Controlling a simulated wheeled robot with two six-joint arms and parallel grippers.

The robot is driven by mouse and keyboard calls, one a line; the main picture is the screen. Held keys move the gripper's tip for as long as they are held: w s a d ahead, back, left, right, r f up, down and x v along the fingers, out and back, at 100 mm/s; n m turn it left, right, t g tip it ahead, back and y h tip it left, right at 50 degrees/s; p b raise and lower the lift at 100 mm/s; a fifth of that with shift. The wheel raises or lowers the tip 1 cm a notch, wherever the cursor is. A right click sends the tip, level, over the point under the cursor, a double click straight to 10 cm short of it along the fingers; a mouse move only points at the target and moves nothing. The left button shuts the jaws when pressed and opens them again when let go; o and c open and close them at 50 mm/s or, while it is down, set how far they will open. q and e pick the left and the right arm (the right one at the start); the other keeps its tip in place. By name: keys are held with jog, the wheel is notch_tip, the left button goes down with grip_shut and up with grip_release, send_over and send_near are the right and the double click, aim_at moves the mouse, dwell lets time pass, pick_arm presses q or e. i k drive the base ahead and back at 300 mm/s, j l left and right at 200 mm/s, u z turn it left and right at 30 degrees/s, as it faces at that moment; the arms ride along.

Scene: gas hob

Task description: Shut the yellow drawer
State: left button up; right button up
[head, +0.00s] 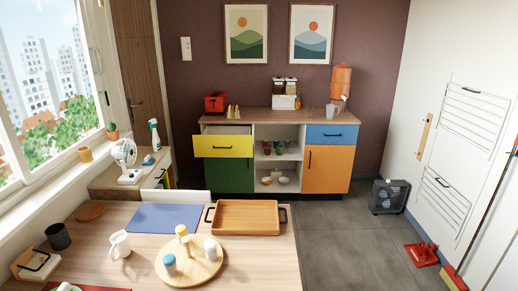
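The yellow drawer (222,147) is at the upper left of the sideboard (276,118) against the far wall. It is pulled open: its front stands out from the cabinet and its inside shows behind the front. A dark handle is on the yellow front. Neither of my grippers shows in the head view, and nothing touches the drawer.
A wooden table (260,268) fills the near left, with a tray (246,217), a round board with shakers, a blue mat and mugs. Grey floor (345,235) is clear to the right of it. A black heater (389,196) and a red dustpan (421,254) stand by the right wall.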

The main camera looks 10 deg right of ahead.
aim_at(216, 141)
jog(key=l+z, duration=0.1)
jog(key=z, duration=0.35)
jog(key=l+z, duration=0.15)
jog(key=z, duration=0.25)
jog(key=i+l, duration=0.25)
jog(key=l, duration=0.2)
jog(key=i+l+z, duration=0.15)
jog(key=l, duration=0.3)
jog(key=i+l, duration=0.3)
jog(key=i+l+z, duration=0.15)
jog(key=l, duration=0.4)
jog(key=i+u, duration=0.25)
jog(key=i, duration=0.35)
jog(key=i+u, duration=0.25)
jog(key=i, duration=0.35)
jog(key=i+l+u, duration=0.3)
jog(key=i, duration=0.3)
jog(key=i+l+u, duration=0.1)
jog(key=i+u, duration=0.3)
jog(key=i, duration=0.15)
jog(key=i+l+u, duration=0.25)
jog(key=i+u, duration=0.15)
jog(key=i+l+u, duration=0.4)
jog(key=i, duration=0.2)
